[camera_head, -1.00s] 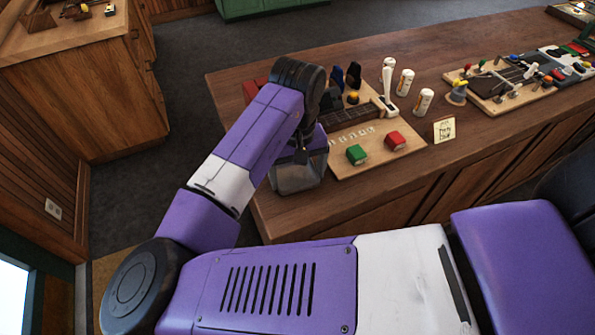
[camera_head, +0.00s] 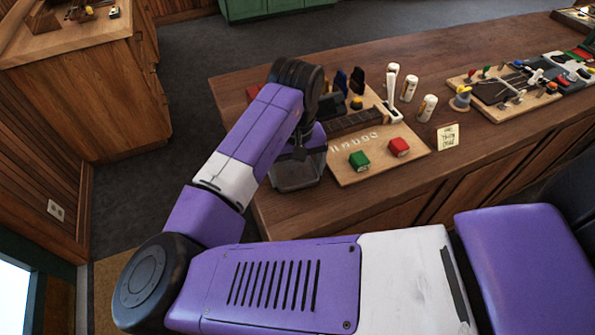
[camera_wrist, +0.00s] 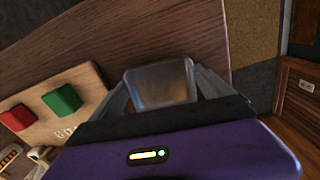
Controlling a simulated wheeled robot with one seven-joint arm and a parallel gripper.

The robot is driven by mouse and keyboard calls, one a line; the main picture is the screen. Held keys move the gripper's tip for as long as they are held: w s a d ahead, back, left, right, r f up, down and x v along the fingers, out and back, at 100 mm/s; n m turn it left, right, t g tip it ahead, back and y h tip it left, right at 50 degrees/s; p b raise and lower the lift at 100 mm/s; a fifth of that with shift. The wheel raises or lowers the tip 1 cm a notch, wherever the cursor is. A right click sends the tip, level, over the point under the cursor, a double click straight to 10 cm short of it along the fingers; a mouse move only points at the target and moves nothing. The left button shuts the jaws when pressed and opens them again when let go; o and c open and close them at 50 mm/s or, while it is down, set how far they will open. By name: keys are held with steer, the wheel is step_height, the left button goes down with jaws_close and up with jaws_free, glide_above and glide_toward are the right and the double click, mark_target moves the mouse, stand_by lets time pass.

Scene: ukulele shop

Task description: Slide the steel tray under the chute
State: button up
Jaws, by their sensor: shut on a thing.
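The steel tray (camera_head: 297,180) is a small, grey, shiny open container at the near left corner of the wooden workbench. My gripper (camera_head: 297,160) is over it, largely hidden by my purple arm. In the wrist view the tray (camera_wrist: 163,88) sits between the two fingers of my gripper (camera_wrist: 162,98), which is shut on it. Its base is too hidden to tell whether it touches the bench. I cannot pick out the chute with certainty; my forearm and wrist cover the bench area behind the tray.
A wooden board (camera_head: 375,167) with a green block (camera_head: 359,161) and a red block (camera_head: 399,147) lies right of the tray. The bench's left edge is close to the tray.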

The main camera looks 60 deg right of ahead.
mark_target(297, 180)
steer(key=o, duration=1.1)
step_height(297, 180, up, 8)
steer(key=shift+b, duration=0.3)
steer(key=shift+f, duration=0.1)
